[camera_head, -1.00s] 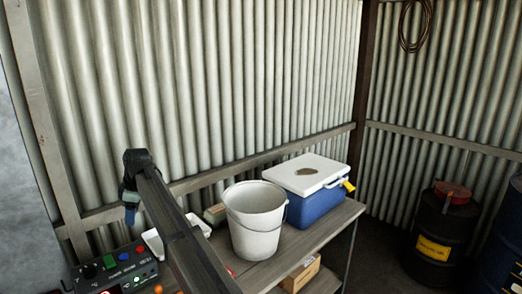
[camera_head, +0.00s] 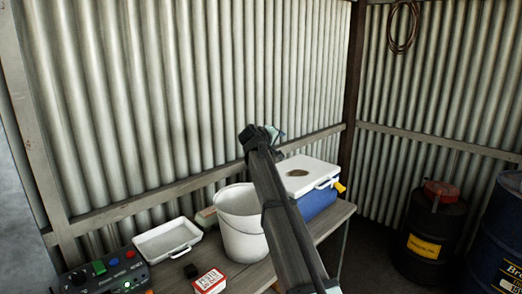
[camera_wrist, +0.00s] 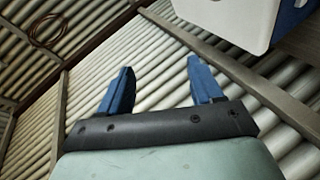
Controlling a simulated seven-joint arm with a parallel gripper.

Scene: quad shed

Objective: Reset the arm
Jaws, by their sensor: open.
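My gripper (camera_wrist: 162,88) shows in the wrist view with its two blue fingers spread apart and nothing between them. Corrugated wall panels lie beyond the fingers. In the head view my arm reaches up from the bottom, and its far end stands in front of the wall, above the bench. The fingers are hardly visible there. The arm hides part of the white bucket and part of the cooler.
The bench (camera_head: 335,217) holds a white bucket (camera_head: 241,235), a blue cooler with white lid (camera_head: 318,200), a white tray (camera_head: 168,241), a red-and-white box (camera_head: 210,282) and a control box (camera_head: 108,275). Drums (camera_head: 428,235) stand at right. The cooler also shows in the wrist view (camera_wrist: 235,18).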

